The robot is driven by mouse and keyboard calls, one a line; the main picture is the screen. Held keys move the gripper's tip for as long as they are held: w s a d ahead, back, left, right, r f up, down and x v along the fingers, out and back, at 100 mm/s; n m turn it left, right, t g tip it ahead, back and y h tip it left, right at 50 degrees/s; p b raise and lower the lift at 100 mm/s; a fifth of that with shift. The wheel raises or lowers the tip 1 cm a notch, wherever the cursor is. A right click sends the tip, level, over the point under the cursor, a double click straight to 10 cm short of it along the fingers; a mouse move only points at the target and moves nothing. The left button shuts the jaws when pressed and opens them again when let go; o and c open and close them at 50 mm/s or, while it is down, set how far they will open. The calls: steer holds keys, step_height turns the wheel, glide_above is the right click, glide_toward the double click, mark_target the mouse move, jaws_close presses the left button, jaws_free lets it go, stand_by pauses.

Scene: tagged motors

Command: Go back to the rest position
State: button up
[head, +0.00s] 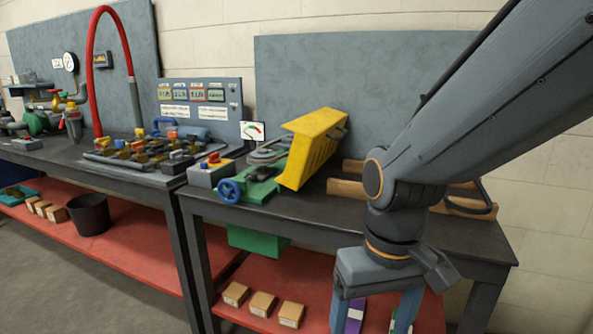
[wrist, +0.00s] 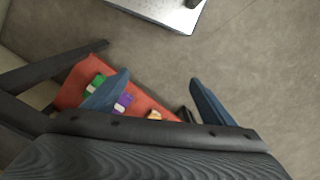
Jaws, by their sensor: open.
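My gripper (head: 376,306) hangs pointing down in front of the right workbench (head: 460,240), at the right of the head view. Its two blue fingers are spread apart. In the wrist view my gripper (wrist: 159,78) is also open, with nothing between the fingers but floor and shelf behind. A purple-and-white item (head: 355,316) and a green-and-white item (head: 400,325) lie on the red lower shelf, partly hidden by the fingers. They may be the tagged motors; I cannot tell. In the wrist view the purple one (wrist: 123,102) and the green one (wrist: 96,83) show near the left finger.
The red shelf (head: 250,318) also carries several small cardboard boxes (head: 263,304). A yellow machine part (head: 310,150) and a green vise (head: 250,190) with a blue handwheel stand on the bench. Wooden pieces lie behind my arm. Grey floor (wrist: 265,75) is open in the wrist view.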

steer(key=d+r+m+p, duration=0.2)
steer(key=d+r+p, duration=0.5)
steer(key=p, duration=0.7)
steer(key=shift+s+d+r, duration=0.35)
steer(key=shift+d+r, duration=0.05)
steer(key=shift+r, duration=0.55)
